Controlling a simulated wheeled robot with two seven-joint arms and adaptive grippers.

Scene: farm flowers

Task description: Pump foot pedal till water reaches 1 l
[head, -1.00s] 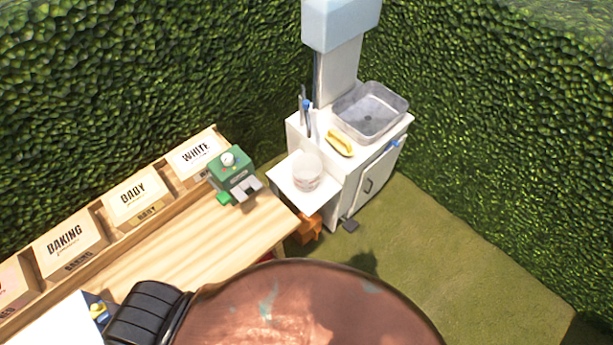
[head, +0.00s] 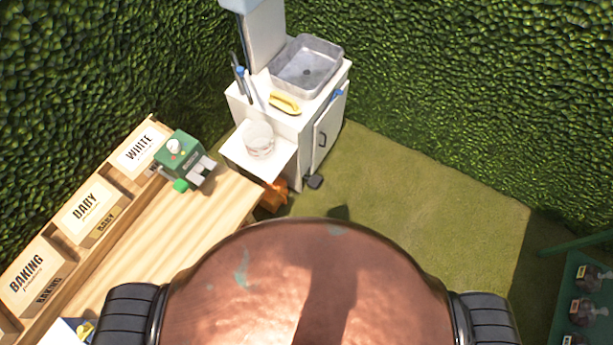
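A white wash-stand cabinet (head: 304,152) with a grey basin (head: 306,66) stands against the hedge at the upper middle. A small dark foot pedal (head: 315,181) sits on the ground at the foot of its door side. A clear measuring cup (head: 259,140) stands on the white side shelf (head: 236,157) of the stand. Its markings and any water in it are too small to read. Neither of my grippers is in the head view.
A wooden bench (head: 150,235) with labelled bins and a green machine (head: 181,157) runs along the left. An orange object (head: 273,196) is below the shelf. A green rack with dark pots (head: 583,309) stands at the right. Open grass (head: 430,190) lies in front of the stand.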

